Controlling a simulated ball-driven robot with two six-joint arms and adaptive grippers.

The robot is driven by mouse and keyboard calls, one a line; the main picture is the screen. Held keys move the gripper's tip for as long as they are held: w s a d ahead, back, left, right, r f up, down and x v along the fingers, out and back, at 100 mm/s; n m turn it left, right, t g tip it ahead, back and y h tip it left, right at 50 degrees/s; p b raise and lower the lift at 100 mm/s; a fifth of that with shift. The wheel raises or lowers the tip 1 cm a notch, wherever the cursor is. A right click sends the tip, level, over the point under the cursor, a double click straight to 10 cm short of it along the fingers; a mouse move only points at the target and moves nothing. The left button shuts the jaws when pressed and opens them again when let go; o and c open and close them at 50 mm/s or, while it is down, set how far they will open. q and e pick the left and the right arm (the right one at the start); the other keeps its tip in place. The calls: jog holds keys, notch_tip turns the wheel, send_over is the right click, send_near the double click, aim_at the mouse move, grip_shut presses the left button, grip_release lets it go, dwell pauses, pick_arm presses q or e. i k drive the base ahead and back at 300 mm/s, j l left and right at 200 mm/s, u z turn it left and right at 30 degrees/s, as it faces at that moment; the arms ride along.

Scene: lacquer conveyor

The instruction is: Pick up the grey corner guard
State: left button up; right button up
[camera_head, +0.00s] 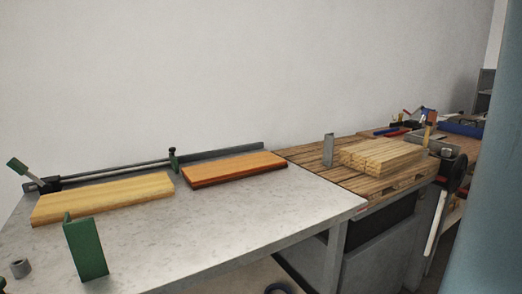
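A grey corner guard (329,149) stands upright on the wooden slatted top (355,181) right of the middle. It is just left of a stack of light wooden strips (383,156). Nothing covers its front. Neither of my grippers is in view.
A cluttered bench stands at the far right.

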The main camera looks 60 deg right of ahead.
aim_at(328, 142)
jog(key=z, duration=2.35)
jog(key=i+l+u, duration=0.15)
jog(key=u, duration=0.35)
jog(key=i+l+u, duration=0.1)
jog(key=u, duration=0.4)
jog(key=l+u, duration=0.25)
jog(key=u, duration=0.25)
